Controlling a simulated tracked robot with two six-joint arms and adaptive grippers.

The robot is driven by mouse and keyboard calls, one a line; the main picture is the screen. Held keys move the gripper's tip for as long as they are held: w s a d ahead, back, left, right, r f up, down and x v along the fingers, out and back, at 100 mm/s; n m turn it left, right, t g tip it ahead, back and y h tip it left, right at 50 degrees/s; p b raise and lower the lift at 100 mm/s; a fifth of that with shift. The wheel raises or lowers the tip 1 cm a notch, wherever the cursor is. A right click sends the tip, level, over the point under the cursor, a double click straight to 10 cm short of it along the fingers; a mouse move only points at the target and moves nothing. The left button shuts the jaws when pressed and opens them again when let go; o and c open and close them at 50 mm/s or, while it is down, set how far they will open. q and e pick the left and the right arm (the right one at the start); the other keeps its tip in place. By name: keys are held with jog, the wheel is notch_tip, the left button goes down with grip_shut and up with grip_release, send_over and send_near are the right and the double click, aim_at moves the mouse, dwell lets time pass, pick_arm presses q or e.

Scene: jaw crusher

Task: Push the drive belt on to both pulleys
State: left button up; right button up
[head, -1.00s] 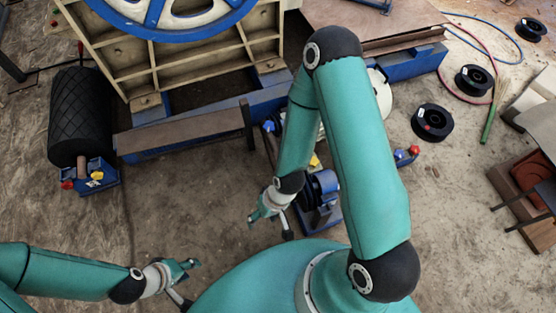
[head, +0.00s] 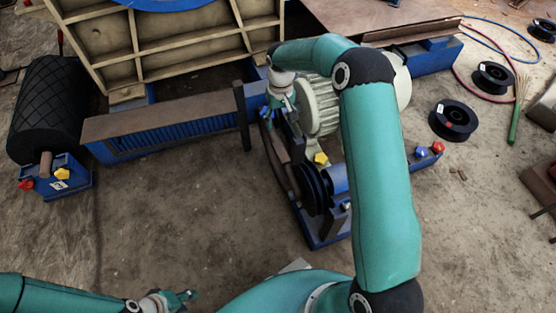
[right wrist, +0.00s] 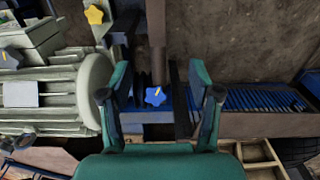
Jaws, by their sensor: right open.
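The drive belt (head: 278,150) seems to be the brown strip running down to the black grooved pulley (head: 314,188) in the head view. A brown strip, likely the same belt, stands upright in the right wrist view (right wrist: 157,45). The other pulley is not clear; my right arm and gripper cover that area. My right gripper (head: 272,117) is at the strip's upper end. In the right wrist view its fingers (right wrist: 159,75) are apart, with a blue star knob (right wrist: 155,96) and the strip showing between them. My left gripper (head: 186,296) is low at the left, away from the belt.
The pale ribbed motor (head: 322,108) stands right of my right gripper. A dark upright bar (head: 242,115) stands just left of it. The floor at left centre is clear.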

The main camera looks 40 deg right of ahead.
jog(key=b, duration=0.5)
send_near(280, 151)
notch_tip(280, 151, down, 9)
jog(key=shift+d+f, duration=0.15)
jog(key=shift+f, duration=0.05)
grip_shut()
